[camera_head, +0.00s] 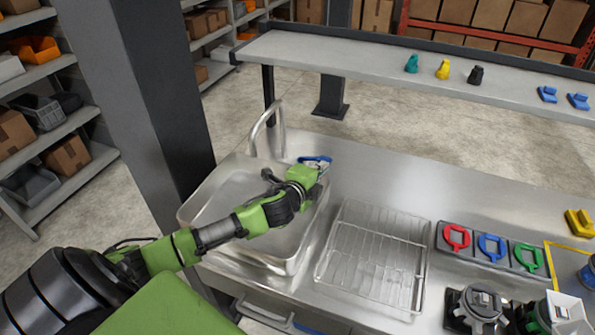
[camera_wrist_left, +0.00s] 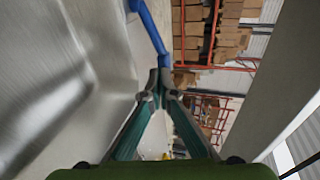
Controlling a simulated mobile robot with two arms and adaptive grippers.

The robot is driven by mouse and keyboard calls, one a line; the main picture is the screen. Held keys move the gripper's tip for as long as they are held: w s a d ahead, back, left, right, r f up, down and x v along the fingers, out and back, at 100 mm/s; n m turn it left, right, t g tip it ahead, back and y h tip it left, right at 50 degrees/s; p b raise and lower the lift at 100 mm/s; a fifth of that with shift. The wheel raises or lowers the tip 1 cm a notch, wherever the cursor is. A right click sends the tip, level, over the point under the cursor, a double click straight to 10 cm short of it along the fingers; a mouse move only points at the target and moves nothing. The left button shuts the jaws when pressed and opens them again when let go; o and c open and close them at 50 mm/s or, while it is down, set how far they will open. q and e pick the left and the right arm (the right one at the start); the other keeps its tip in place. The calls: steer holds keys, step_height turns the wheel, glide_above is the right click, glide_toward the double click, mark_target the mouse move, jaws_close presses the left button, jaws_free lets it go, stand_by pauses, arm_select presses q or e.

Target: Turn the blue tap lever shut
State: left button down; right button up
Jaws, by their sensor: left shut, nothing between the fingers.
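The blue tap lever (camera_head: 315,159) shows beside the sink's back right corner, partly hidden by my left gripper (camera_head: 321,168). In the left wrist view the blue lever (camera_wrist_left: 149,28) runs from the top edge down toward the fingertips. My left gripper (camera_wrist_left: 160,82) is shut there with nothing between its fingers, its tips at the lever's lower end. I cannot tell whether they touch it. The curved metal spout (camera_head: 268,122) stands behind the basin. My right gripper is not in view.
The metal sink basin (camera_head: 215,199) lies under my left arm. A wire rack (camera_head: 375,252) stands right of it. Red, blue and green handles (camera_head: 491,247) sit in a dark holder farther right. A raised shelf (camera_head: 350,62) with small coloured parts runs behind. A dark pillar (camera_head: 150,75) stands left.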

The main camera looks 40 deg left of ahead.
arm_select(q)
steer(key=shift+w, duration=0.35)
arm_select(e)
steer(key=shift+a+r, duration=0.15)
arm_select(q)
steer(key=shift+w, duration=0.1)
steer(key=shift+f, duration=0.15)
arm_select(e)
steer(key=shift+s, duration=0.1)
